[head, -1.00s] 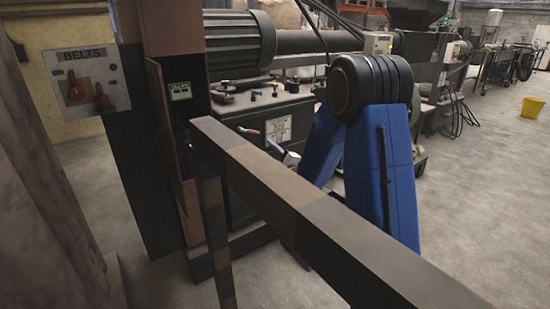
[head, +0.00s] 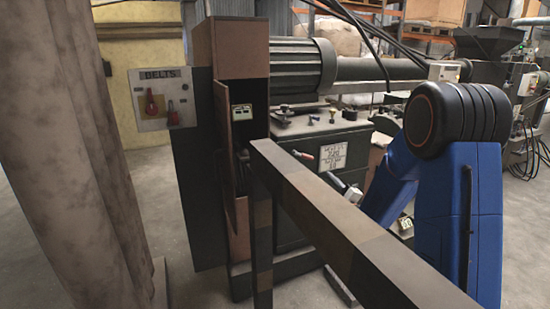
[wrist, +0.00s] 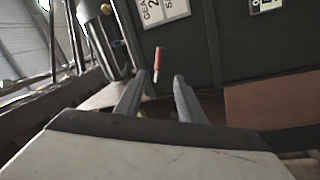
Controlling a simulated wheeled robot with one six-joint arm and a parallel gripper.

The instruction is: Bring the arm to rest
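My gripper (wrist: 158,80) shows in the wrist view with its two grey fingers apart and nothing held between them. In the head view my gripper (head: 338,181) is small, below and left of my blue arm, partly behind the dark rail, close to the front of the machine. A lever with a red handle (wrist: 158,58) stands beyond the fingertips in the wrist view, lined up with the gap. A red-handled lever (head: 303,154) also shows on the machine front in the head view. I cannot tell how far the fingers are from it.
A dark rail (head: 335,215) crosses between me and the machine (head: 300,135). The BELTS switch box (head: 161,98) is at the left, beside a tall cabinet with an open door (head: 222,140). A thick pillar (head: 60,150) stands at the near left. Open floor shows between pillar and cabinet.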

